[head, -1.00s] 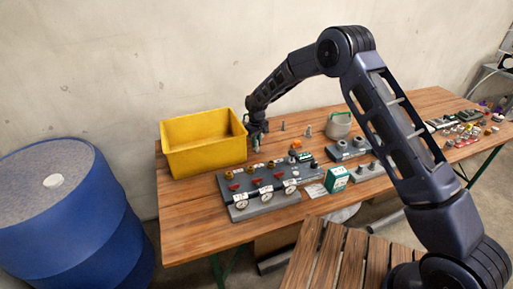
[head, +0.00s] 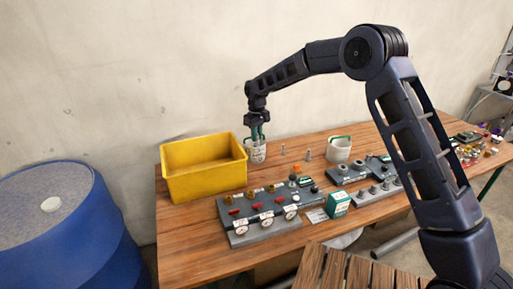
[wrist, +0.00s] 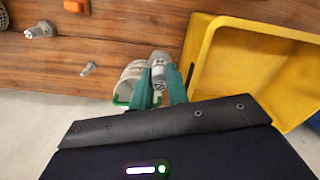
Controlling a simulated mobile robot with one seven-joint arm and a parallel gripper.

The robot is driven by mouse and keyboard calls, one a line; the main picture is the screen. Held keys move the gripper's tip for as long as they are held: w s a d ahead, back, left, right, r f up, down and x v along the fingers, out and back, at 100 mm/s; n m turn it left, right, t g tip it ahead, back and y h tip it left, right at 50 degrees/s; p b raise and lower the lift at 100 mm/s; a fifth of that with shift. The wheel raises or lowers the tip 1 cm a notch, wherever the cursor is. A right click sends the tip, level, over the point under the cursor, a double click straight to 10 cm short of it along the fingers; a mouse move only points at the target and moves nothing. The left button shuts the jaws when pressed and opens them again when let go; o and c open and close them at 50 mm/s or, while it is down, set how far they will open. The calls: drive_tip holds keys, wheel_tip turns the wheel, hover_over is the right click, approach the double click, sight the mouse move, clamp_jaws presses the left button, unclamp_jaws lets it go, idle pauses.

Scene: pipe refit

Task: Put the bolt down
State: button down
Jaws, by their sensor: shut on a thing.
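My gripper (head: 257,134) hangs above the back of the table, just right of the yellow bin. In the wrist view its green fingers (wrist: 162,88) are shut on a grey metal bolt (wrist: 158,70). A white cup with a green rim or handle (wrist: 129,84) shows close beside and below the fingers; in the head view this cup (head: 257,153) stands directly under my gripper. I cannot tell whether the bolt is inside the cup or above it. Two other bolts stand on the wood: a larger one (wrist: 40,30) and a smaller one (wrist: 88,69).
The yellow bin (head: 205,189) stands left of my gripper. A grey gauge panel (head: 265,232) lies in front, with a green box (head: 338,203) beside it. A second whitish container (head: 339,151) stands to the right. Bare wood (head: 180,225) shows at the front left.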

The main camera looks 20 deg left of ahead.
wheel_tip(320, 180, up, 2)
drive_tip(key=shift+r, duration=0.1)
drive_tip(key=shift+s+a+r, duration=0.2)
drive_tip(key=shift+a+r, duration=0.05)
drive_tip(key=s+a+n, duration=1.1)
drive_tip(key=s+a, duration=0.7)
drive_tip(key=a, duration=0.1)
drive_tip(key=f, duration=1.9)
drive_tip(key=shift+w+d+f, duration=0.1)
drive_tip(key=shift+w, duration=0.1)
drive_tip(key=shift+f, duration=0.1)
drive_tip(key=c, duration=1.4)
unclamp_jaws()
drive_tip(key=shift+o, duration=0.2)
